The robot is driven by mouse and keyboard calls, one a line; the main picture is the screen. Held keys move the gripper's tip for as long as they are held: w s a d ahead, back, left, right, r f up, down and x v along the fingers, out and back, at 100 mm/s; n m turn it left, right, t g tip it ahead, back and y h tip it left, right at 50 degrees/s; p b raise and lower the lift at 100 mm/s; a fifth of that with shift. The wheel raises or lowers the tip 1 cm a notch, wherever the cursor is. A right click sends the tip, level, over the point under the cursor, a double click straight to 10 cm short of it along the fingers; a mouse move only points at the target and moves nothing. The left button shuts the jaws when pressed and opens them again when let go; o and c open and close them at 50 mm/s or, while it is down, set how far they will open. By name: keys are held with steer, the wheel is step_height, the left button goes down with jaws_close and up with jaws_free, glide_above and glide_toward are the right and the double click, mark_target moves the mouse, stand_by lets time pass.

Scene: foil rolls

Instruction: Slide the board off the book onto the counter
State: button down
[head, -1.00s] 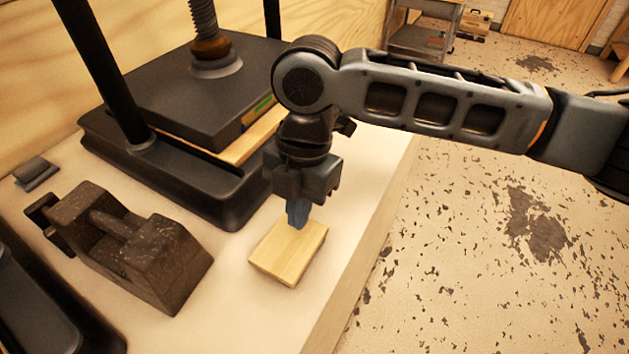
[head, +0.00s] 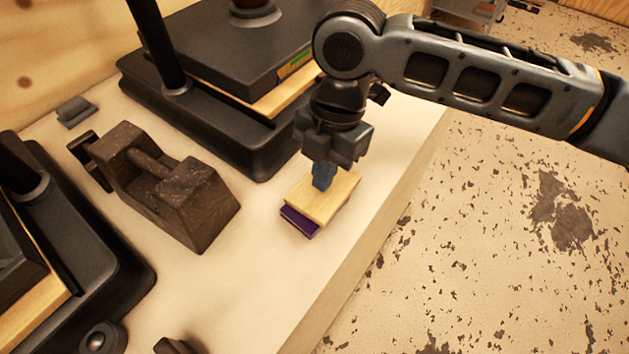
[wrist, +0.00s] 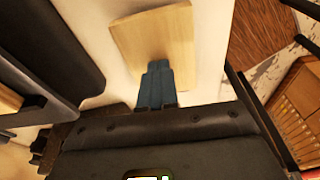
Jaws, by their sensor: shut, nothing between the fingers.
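The board (head: 325,203) is a small light wooden slab. It lies on a purple book (head: 299,222), whose near-left end shows beyond the board's edge; the rest of the book is hidden under the board. My gripper (head: 321,183) points down with its blue fingertips closed together at the board's top, toward its far side. In the wrist view the closed blue fingers (wrist: 157,85) reach over the near part of the board (wrist: 155,38). Nothing is between the fingers. The counter (head: 262,258) is pale and bare around the book.
A black screw press (head: 215,108) stands behind, close to my gripper. A dark, worn metal weight (head: 165,190) sits to the left. Another press (head: 95,265) stands at the front left. The counter's right edge (head: 372,245) is near the board; free counter lies in front.

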steer(key=w+d, duration=0.4)
steer(key=w+d+f+b, duration=0.1)
steer(key=w+d, duration=0.1)
steer(key=shift+w, duration=0.3)
steer(key=shift+r, duration=0.15)
steer(key=shift+r+p, duration=0.85)
steer(key=shift+r, duration=0.05)
steer(key=shift+a, duration=0.1)
